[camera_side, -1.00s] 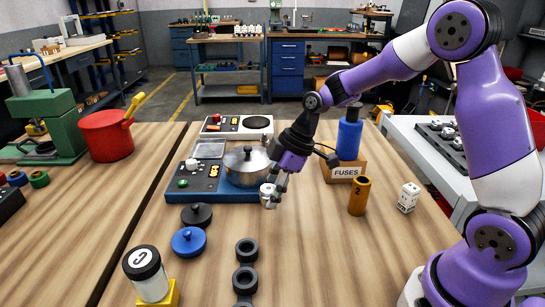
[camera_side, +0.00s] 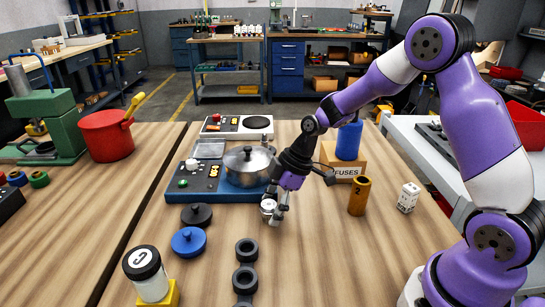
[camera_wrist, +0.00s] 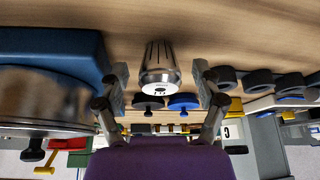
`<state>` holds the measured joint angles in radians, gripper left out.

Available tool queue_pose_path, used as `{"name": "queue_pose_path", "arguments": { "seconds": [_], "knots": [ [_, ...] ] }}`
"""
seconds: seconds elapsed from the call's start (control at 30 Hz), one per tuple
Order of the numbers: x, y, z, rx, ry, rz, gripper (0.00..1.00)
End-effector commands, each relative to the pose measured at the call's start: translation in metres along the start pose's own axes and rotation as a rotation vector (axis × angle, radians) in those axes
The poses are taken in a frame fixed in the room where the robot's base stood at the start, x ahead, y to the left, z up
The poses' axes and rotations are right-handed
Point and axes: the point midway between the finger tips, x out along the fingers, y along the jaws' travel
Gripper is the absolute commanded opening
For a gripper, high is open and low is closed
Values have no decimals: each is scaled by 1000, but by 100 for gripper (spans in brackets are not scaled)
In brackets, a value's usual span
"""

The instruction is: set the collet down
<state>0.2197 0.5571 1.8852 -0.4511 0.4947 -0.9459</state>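The collet (camera_side: 268,207) is a small silvery slotted cylinder on the wooden table, in front of the blue hob unit. In the wrist view the collet (camera_wrist: 160,72) shows its slots and a marked end face, and appears to rest on the wood. My gripper (camera_side: 277,210) is low over the table around the collet. In the wrist view my gripper (camera_wrist: 160,75) is open, with one finger on each side of the collet and a visible gap at both sides. The fingers partly cover the collet in the side view.
The pot (camera_side: 247,166) on the blue hob unit (camera_side: 220,196) stands close behind and left. A bronze cylinder (camera_side: 359,196) and a FUSES box (camera_side: 345,174) stand right. Black rings (camera_side: 246,251) and dark and blue lids (camera_side: 188,241) lie in front. Wood right of the collet is clear.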

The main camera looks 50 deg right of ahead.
Motion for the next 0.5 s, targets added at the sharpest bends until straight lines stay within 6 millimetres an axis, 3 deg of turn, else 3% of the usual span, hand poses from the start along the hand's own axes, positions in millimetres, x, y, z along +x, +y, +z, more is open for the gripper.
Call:
{"name": "queue_pose_path", "arguments": {
  "seconds": [0.27, 0.5],
  "knots": [
    [-7, 1, -2, 1, 1, 2, 77],
    [-56, 2, -2, 1, 2, 7, 77]
  ]
}}
